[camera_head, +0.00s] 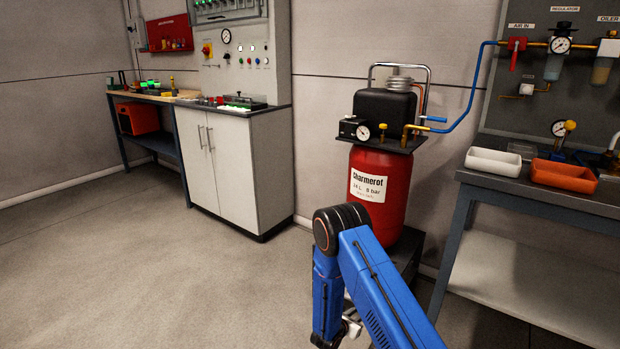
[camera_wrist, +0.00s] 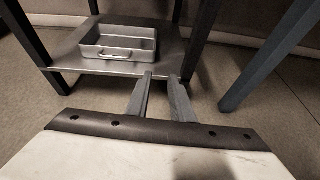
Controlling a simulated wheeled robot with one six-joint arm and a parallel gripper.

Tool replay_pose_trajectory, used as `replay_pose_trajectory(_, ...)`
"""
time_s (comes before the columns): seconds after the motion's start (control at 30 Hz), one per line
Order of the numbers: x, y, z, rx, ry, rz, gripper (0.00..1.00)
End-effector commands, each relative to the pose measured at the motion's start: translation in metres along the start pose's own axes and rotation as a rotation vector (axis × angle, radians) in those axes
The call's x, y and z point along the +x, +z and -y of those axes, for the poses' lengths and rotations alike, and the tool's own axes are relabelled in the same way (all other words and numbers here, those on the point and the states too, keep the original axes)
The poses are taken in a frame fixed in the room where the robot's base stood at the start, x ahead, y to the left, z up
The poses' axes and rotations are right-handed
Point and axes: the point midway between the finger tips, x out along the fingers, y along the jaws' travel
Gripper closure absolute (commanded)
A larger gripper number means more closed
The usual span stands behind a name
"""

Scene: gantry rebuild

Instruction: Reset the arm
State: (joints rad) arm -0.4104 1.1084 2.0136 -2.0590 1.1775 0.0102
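My blue arm is bent in the lower middle of the head view, with its elbow raised in front of the red compressor (camera_head: 379,190). My gripper is mostly hidden behind the arm there. In the wrist view, the two grey fingers of my gripper (camera_wrist: 161,79) point away from the camera with a gap between them. Nothing is held between them. Beyond the fingertips is a low metal shelf (camera_wrist: 130,69) with a grey metal tray (camera_wrist: 118,43) on it.
A white cabinet (camera_head: 229,170) and a workbench (camera_head: 133,95) stand along the left wall. At right, a steel table (camera_head: 510,193) bears a white bin (camera_head: 493,162) and an orange bin (camera_head: 563,176). A blue hose (camera_head: 471,94) reaches the compressor. The left floor (camera_head: 150,260) is clear.

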Motion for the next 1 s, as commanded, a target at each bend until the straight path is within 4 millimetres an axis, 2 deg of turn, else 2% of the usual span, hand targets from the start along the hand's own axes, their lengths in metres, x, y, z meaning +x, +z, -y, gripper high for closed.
replay_pose_trajectory(0.37, -0.007, 0.062, 0.018, 0.107, -0.089, 0.021, 0.79)
replay_pose_trajectory(0.47, -0.012, 0.088, 0.026, 0.154, -0.127, 0.029, 0.79)
replay_pose_trajectory(0.67, -0.028, 0.155, 0.057, 0.292, -0.234, 0.045, 0.79)
replay_pose_trajectory(0.8, -0.044, 0.198, 0.082, 0.395, -0.311, 0.052, 0.79)
replay_pose_trajectory(1.0, -0.071, 0.251, 0.120, 0.546, -0.415, 0.052, 0.79)
